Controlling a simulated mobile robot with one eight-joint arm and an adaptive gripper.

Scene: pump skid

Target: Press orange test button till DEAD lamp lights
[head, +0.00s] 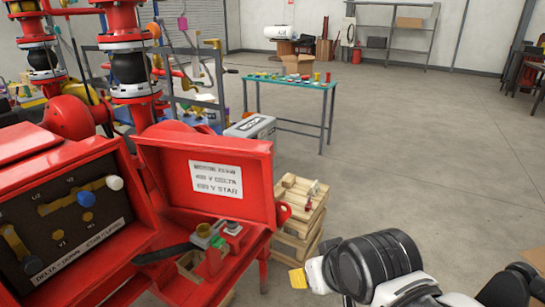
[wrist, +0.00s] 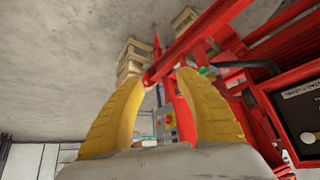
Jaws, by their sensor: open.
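My gripper (wrist: 160,78) shows in the wrist view as two yellow fingers, spread apart with nothing between them. In the head view its yellow fingertip (head: 298,279) is at the lower middle, right of the red cabinet and apart from it. I cannot make out an orange test button or a DEAD lamp for certain. In the wrist view a grey panel with small coloured spots (wrist: 170,122) shows beyond the fingers.
The red cabinet's raised lid (head: 205,175) bears a white label. Left of it, a dark panel (head: 62,222) has blue and white knobs. A dark handle (head: 165,254) lies on the shelf. Wooden crates (head: 297,225) stand beside the cabinet.

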